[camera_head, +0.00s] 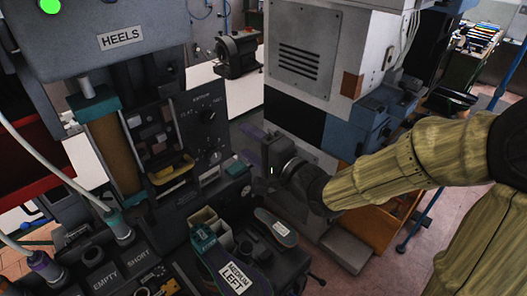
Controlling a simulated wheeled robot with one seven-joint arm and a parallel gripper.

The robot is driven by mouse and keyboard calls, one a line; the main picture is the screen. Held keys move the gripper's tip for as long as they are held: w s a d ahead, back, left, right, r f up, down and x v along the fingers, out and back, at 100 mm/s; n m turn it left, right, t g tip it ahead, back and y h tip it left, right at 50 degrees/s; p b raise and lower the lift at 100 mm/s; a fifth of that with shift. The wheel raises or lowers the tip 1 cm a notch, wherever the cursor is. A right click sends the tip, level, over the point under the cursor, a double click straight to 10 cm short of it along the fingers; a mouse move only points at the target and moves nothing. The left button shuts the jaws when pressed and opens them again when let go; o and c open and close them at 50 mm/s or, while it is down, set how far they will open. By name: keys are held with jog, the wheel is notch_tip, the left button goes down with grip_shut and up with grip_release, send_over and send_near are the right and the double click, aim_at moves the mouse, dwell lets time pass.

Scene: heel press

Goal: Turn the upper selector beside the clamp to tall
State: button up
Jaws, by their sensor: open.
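The upper selector (207,115) is a round black knob on the dark upright panel (188,108), in the upper middle left of the head view. Small white lettering sits around it; I read "FLAT" at its left, and the rest is too small to be sure of. Its pointer direction is too small to tell. A second dark knob (214,156) sits below it on the same panel. The clamp area (170,168) with a yellow part is left of the knobs. My gripper (257,147) is open, right of the panel, apart from both selectors. Its fingers are partly dark against the background.
The press head (120,50) labelled HEELS hangs at upper left, with a green light. A bench below holds a "MEDIUM LEFT" sole (232,272), another sole (277,228) and bins (205,217). A grey cabinet (310,60) stands behind my gripper.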

jog(key=shift+b+v, duration=0.65)
jog(key=shift+v, duration=1.35)
jog(key=w+d+f+n+g+h+b, duration=0.2)
jog(key=d+f+n+h, duration=0.1)
jog(key=d+f+h, duration=1)
jog(key=s+d+f+n+g+b, duration=0.2)
jog(key=s+d+f+n+g, duration=0.3)
jog(key=s+f, duration=0.5)
jog(key=shift+s+d+g+h, duration=0.3)
jog(key=shift+s+d+g, duration=0.2)
jog(key=shift+d+g, duration=0.5)
jog(key=shift+a, duration=0.1)
